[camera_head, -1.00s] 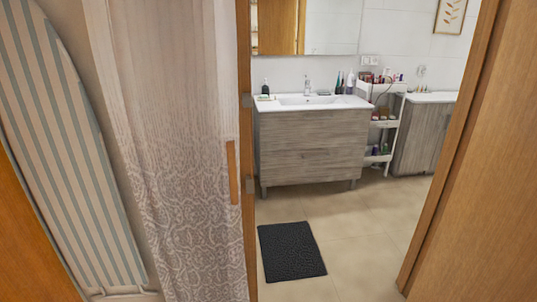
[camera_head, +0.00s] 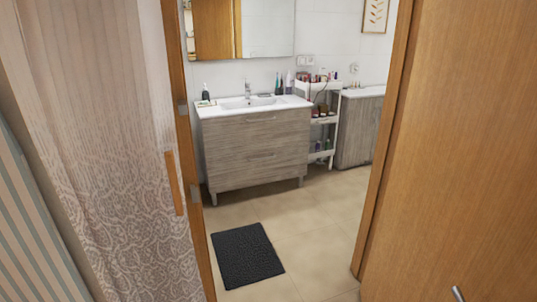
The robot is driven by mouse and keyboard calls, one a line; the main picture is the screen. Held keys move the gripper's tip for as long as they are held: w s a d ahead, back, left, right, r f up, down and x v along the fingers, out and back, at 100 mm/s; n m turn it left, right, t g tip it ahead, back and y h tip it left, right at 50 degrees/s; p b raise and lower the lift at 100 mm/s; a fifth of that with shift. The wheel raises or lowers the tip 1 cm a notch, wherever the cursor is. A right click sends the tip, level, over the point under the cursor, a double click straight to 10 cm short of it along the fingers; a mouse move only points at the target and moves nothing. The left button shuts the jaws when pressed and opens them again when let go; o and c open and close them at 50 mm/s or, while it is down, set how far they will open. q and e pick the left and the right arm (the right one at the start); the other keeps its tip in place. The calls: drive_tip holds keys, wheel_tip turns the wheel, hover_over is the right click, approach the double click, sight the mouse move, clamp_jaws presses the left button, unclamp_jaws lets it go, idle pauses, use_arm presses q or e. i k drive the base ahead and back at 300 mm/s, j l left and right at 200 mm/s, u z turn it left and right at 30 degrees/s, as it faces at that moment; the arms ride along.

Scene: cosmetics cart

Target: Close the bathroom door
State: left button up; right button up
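The wooden bathroom door (camera_head: 455,150) fills the right side of the head view. A metal handle (camera_head: 458,293) shows on it at the bottom edge. The doorway is open, with the wooden frame's left post (camera_head: 186,150) and right post (camera_head: 385,140) both in view. Metal plates sit on the left post. Through the opening I see the bathroom. Neither of my grippers shows in the view.
A patterned curtain (camera_head: 110,150) hangs left of the doorway, with a striped ironing board (camera_head: 35,235) beside it. Inside are a sink cabinet (camera_head: 255,150), a white cart (camera_head: 331,150) with cosmetics and a black mat (camera_head: 246,255). The tiled floor (camera_head: 315,235) is mostly clear.

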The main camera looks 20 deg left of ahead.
sight(459, 208)
drive_tip(key=l+u, duration=0.1)
drive_tip(key=l, duration=0.4)
drive_tip(key=l+u, duration=0.1)
drive_tip(key=l, duration=0.4)
drive_tip(key=k+l+u, duration=0.1)
drive_tip(key=l, duration=0.4)
drive_tip(key=k+l+u, duration=0.1)
drive_tip(key=l, duration=0.4)
drive_tip(key=k+l+u, duration=0.1)
drive_tip(key=l, duration=0.4)
drive_tip(key=k+l+u, duration=0.1)
drive_tip(key=l, duration=0.35)
drive_tip(key=k+l+u, duration=0.1)
drive_tip(key=l, duration=0.6)
drive_tip(key=k+l, duration=0.15)
drive_tip(key=l+z, duration=0.05)
drive_tip(key=l, duration=0.05)
